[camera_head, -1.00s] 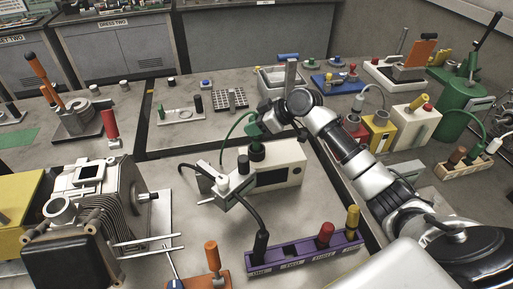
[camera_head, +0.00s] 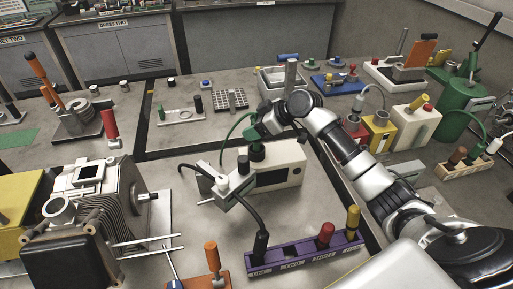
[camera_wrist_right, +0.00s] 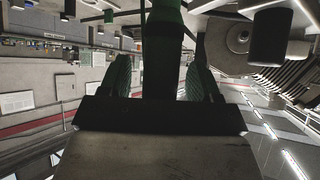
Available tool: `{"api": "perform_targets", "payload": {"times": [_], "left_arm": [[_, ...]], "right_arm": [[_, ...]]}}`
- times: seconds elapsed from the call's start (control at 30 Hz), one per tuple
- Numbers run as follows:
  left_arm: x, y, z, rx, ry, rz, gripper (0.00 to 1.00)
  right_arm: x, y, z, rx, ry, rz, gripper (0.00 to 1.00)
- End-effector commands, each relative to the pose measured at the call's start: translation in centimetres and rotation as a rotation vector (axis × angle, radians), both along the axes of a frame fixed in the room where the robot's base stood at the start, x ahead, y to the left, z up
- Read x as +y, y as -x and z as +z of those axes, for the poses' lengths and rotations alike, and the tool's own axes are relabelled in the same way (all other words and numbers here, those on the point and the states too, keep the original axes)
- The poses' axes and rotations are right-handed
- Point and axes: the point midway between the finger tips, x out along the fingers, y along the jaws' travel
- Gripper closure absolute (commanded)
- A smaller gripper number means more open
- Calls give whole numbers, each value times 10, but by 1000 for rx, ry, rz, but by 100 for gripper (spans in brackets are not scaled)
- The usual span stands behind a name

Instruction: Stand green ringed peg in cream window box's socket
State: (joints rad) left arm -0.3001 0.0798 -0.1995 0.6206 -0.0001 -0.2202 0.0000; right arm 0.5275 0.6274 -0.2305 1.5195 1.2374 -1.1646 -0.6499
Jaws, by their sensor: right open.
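The cream window box (camera_head: 289,158) stands on the middle bench with its dark window facing front. The green ringed peg (camera_head: 257,152) is upright at the box's top left, its dark lower part at the socket, which it hides. A green cable loops off to its left. My right gripper (camera_head: 256,134) is just above the box, around the peg's upper part. In the right wrist view the peg (camera_wrist_right: 163,45) runs between the two open green-padded fingers, with gaps on both sides. How deep the peg sits I cannot tell. My left gripper is not in view.
A purple rack (camera_head: 290,257) with several pegs lies nearer. A finned motor (camera_head: 105,200) is at the left. Yellow and cream boxes stand beyond my right arm.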

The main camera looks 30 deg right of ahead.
Motion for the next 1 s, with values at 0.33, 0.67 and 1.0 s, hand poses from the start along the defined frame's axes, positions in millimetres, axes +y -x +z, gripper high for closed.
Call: {"api": "perform_targets", "payload": {"times": [0.33, 0.67, 1.0], "left_arm": [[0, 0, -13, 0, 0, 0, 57], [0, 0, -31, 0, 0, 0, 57], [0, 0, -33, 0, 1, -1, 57]], "right_arm": [[-19, 18, 16, -3, 5, -1, 37], [-54, 52, 54, 0, 3, -1, 37], [-61, 60, 66, 2, 0, 0, 37]]}}
